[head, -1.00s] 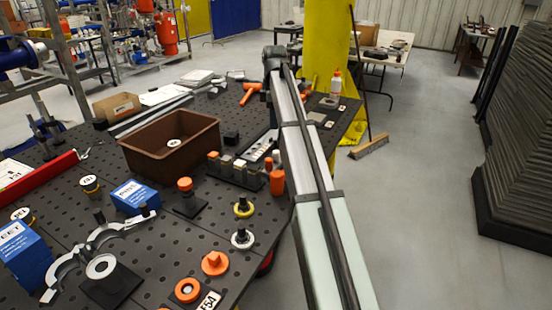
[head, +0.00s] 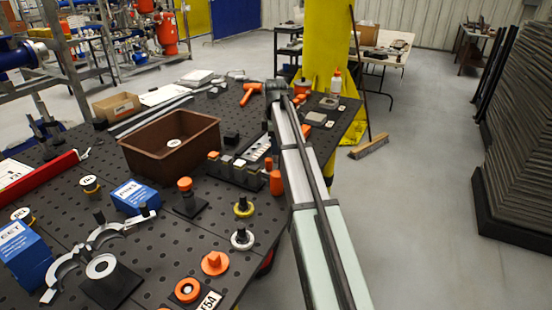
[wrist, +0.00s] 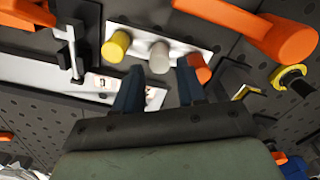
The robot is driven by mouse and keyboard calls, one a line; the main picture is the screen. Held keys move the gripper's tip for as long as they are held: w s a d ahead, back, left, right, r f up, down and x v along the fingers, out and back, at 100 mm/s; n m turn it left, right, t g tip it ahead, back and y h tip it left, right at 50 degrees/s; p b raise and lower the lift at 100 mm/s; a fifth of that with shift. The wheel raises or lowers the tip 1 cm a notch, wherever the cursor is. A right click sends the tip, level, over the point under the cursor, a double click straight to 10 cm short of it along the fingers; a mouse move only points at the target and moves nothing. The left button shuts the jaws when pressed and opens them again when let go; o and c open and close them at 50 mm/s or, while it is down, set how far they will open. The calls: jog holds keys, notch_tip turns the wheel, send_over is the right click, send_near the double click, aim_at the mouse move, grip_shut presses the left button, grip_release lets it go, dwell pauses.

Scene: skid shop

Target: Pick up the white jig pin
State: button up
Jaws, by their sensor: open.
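The white jig pin (wrist: 159,57) looks like a pale grey-white cylinder on a light plate (wrist: 190,52) in the wrist view. A yellow pin (wrist: 116,46) stands to its left and a red-orange pin (wrist: 199,68) to its right. My gripper (wrist: 160,80) is open, with its two dark fingers pointing toward the white pin. In the picture the pin lies between and just beyond the fingertips; I cannot tell the height gap. In the head view my arm hides the pin, and my gripper is not clearly visible.
An orange T-shaped handle (head: 251,92) lies beside my arm's far end; it is also large in the wrist view (wrist: 260,30). A brown bin (head: 171,144) and a row of small blocks (head: 235,170) stand on the perforated table left of my arm. A white bottle (head: 336,82) stands to the right.

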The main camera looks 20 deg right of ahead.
aim_at(276, 159)
notch_tip(276, 159, down, 4)
jog(key=shift+d+r, duration=0.1)
jog(key=shift+r, duration=0.1)
grip_shut()
